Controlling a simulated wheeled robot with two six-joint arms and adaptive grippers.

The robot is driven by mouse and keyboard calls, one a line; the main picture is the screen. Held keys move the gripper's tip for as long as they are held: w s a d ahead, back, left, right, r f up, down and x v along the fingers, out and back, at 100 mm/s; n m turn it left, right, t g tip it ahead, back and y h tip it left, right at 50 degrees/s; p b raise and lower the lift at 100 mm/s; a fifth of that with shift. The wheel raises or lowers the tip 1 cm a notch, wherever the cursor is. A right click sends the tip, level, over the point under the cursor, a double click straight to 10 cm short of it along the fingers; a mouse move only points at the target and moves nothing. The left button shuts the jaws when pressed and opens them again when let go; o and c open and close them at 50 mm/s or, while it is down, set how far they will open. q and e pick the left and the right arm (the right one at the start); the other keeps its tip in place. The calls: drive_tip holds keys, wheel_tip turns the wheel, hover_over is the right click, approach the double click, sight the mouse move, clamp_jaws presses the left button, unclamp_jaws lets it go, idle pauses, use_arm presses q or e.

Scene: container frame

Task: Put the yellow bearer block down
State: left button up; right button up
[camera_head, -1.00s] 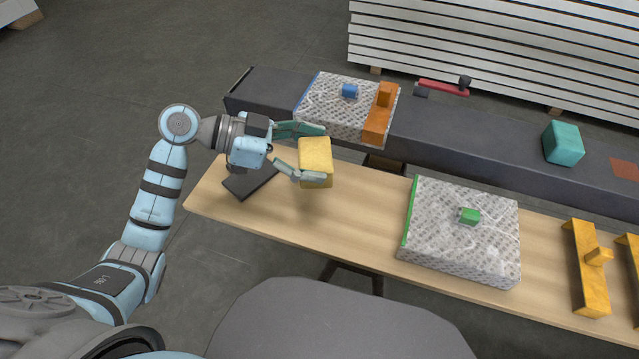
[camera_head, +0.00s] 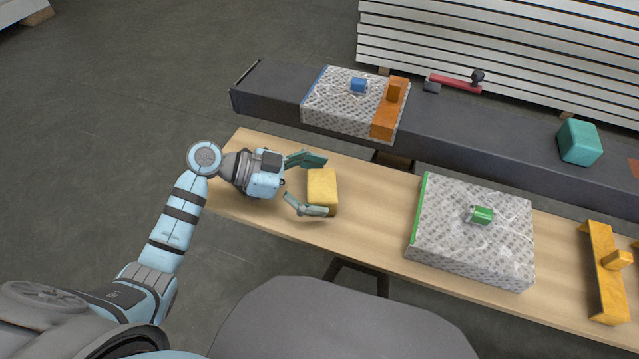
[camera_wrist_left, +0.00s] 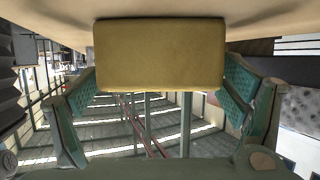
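The yellow bearer block (camera_head: 322,190) is at the left part of the wooden table (camera_head: 365,225), low over the top or resting on it; I cannot tell which for sure. My left gripper (camera_head: 316,186) comes from the left, with one finger along the block's far side and one along its near side. In the left wrist view the block (camera_wrist_left: 160,52) spans the whole gap between the green finger pads (camera_wrist_left: 160,75), which meet its sides. The gripper looks shut on it. My right gripper is not in view.
A wrapped package with a green edge (camera_head: 460,245) lies right of the block, with yellow brackets (camera_head: 605,270) farther right. A dark beam (camera_head: 460,140) behind carries another wrapped package (camera_head: 335,115), an orange bracket (camera_head: 388,122) and a teal block (camera_head: 578,142). Bare wood surrounds the yellow block.

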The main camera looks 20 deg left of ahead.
use_arm(q)
drive_tip(key=shift+r, duration=0.15)
drive_tip(key=shift+s+a+r, duration=0.1)
drive_tip(key=shift+a, duration=0.15)
drive_tip(key=v, duration=1.1)
drive_tip(key=shift+s+a+p, duration=0.1)
drive_tip(key=shift+a+p, duration=0.15)
drive_tip(key=shift+p, duration=0.1)
